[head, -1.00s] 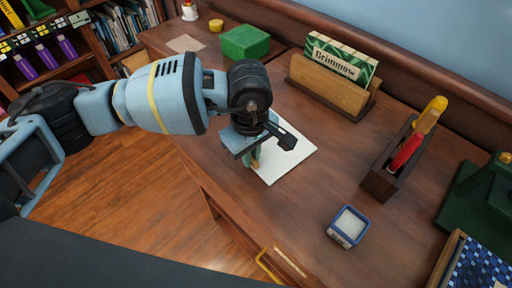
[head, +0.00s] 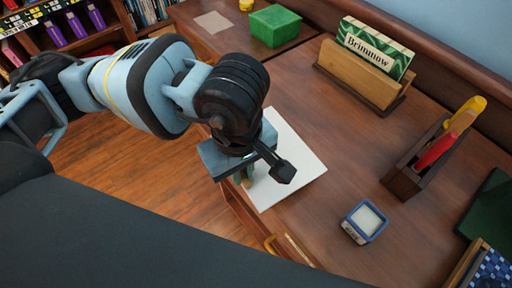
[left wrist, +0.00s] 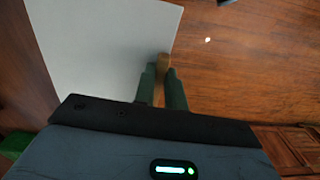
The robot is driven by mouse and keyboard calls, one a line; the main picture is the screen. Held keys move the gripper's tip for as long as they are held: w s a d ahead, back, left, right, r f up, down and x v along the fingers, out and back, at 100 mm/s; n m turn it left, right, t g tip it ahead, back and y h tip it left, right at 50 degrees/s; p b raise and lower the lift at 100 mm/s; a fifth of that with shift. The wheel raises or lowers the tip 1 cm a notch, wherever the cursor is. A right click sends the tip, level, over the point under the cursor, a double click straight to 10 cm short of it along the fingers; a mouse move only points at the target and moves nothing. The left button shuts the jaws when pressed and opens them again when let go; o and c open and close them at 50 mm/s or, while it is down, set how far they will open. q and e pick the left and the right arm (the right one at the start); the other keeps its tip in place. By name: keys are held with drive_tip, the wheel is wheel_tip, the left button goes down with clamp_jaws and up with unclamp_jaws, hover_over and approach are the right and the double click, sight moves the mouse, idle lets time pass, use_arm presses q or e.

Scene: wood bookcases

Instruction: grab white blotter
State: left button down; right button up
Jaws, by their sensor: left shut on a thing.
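The white blotter (head: 298,165) is a flat white sheet over the front-left part of the wooden desk. My left gripper (head: 246,180) is at its near edge, pointing down. It also shows in the left wrist view (left wrist: 161,85), where its green fingers are closed on a tan wooden piece at the edge of the blotter (left wrist: 100,45). In the head view my wrist hides part of the blotter. Whether the blotter touches the desk or is slightly raised is hard to tell. My right gripper is not in view.
On the desk (head: 320,235) are a small blue-rimmed box (head: 364,222), a dark wooden holder (head: 412,172) with red and yellow tools, and a wooden stand (head: 362,78) with a green "Brimmow" sign. A green box (head: 274,26) is at the back. The desk between them is bare.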

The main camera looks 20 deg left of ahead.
use_arm(q)
drive_tip(key=shift+s+a+r, duration=0.1)
drive_tip(key=shift+s+a, duration=0.1)
drive_tip(key=shift+s, duration=0.8)
drive_tip(key=shift+s+a+r, duration=0.1)
drive_tip(key=shift+s+a, duration=0.1)
drive_tip(key=shift+s, duration=0.8)
drive_tip(key=shift+w, duration=0.1)
